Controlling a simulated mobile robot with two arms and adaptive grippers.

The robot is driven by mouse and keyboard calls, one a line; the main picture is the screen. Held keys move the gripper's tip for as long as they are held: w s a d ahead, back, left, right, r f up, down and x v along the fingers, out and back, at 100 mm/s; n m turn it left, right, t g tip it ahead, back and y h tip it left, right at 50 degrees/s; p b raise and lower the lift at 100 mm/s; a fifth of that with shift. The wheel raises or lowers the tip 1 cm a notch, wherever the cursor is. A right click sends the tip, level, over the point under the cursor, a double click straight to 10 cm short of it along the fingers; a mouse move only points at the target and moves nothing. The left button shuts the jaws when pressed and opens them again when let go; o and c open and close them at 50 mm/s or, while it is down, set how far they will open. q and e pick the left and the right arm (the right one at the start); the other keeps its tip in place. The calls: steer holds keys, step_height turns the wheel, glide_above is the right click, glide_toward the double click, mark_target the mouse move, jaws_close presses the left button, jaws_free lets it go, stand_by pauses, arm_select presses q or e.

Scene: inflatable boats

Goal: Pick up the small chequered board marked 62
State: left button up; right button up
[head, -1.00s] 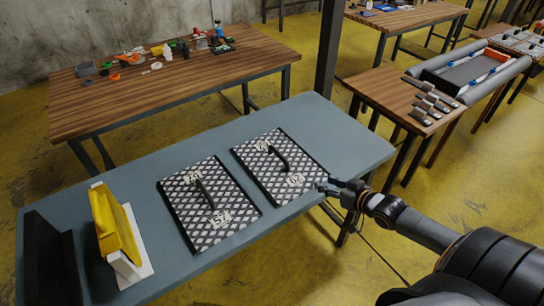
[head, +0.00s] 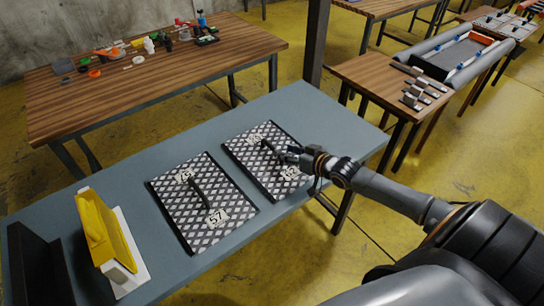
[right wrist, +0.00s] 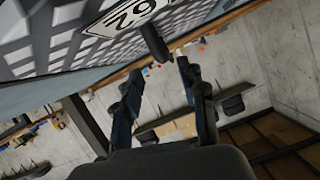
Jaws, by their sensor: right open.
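The small chequered board marked 62 (head: 243,158) lies flat on the grey table. It is black and white with a dark handle (head: 271,148) along its middle. My right gripper (head: 289,153) is open over the board's right part, close to the handle's near end, and covers part of the number label. In the right wrist view the board (right wrist: 62,38) fills the upper left, with its 62 label and the handle's dark end (right wrist: 155,44) just beyond the two spread fingers (right wrist: 160,75). Nothing is between the fingers. My left gripper is not in view.
A larger chequered board marked 57 (head: 174,212) lies to the left on the grey table (head: 312,113). A yellow and white block (head: 105,235) and a black angled piece (head: 38,265) stand at the left end. The table's far right part is clear.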

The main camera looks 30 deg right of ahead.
mark_target(274, 148)
steer(key=shift+a+x, duration=0.15)
steer(key=shift+x, duration=1.2)
steer(key=shift+a+x, duration=0.1)
steer(key=shift+x, duration=1.25)
jaws_close()
steer(key=shift+r, duration=0.2)
